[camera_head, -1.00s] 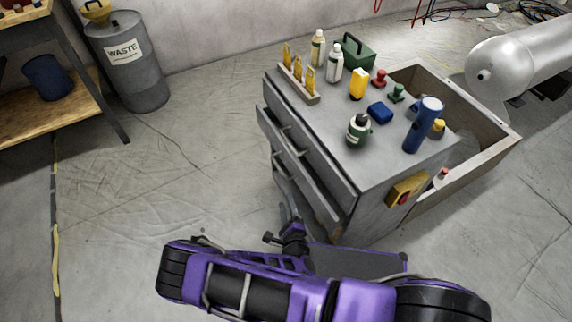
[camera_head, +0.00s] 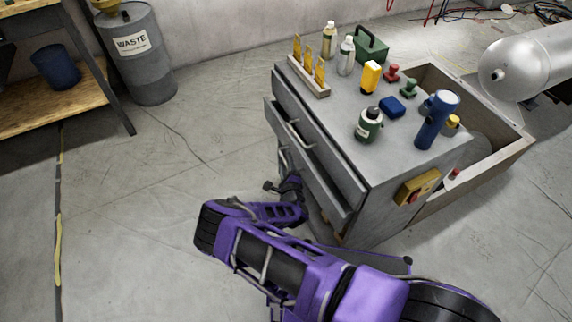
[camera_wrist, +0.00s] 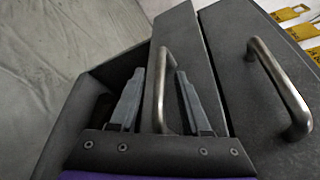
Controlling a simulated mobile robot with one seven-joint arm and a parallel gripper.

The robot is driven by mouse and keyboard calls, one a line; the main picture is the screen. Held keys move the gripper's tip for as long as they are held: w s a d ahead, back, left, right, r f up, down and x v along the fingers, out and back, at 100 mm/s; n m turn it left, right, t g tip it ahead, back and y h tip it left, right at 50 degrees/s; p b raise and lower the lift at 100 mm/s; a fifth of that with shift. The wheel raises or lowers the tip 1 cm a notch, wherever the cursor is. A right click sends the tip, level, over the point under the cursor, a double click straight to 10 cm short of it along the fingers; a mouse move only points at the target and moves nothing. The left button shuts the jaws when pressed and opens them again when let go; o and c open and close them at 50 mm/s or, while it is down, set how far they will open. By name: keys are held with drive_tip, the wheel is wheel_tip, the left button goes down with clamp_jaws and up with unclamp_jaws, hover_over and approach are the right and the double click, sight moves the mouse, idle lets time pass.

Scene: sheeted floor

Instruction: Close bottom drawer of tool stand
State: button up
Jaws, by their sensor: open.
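The grey tool stand (camera_head: 390,195) stands right of centre in the head view, with its drawer fronts facing left. My gripper (camera_head: 284,187) is low at these fronts, partly hidden by my purple arm. In the wrist view my gripper (camera_wrist: 157,98) is open, its two fingers either side of a metal bar handle (camera_wrist: 160,85) on a lower drawer front. I cannot tell whether they touch it. Left of that front is a dark, box-like open space (camera_wrist: 95,105), apparently the pulled-out bottom drawer. The upper drawer's handle (camera_wrist: 280,85) is to the right. The bottom drawer is mostly hidden in the head view.
The upper drawer front (camera_head: 310,150) also stands out a little. Bottles, stamps and a blue flashlight (camera_head: 437,120) are on the stand's top. An open bin (camera_head: 500,150) adjoins its right side. A waste barrel (camera_head: 140,55) and workbench (camera_head: 70,105) are at left, with clear floor between.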

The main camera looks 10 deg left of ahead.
drive_tip(key=shift+w, duration=0.15)
drive_tip(key=shift+c, duration=0.3)
clamp_jaws()
idle(1.1)
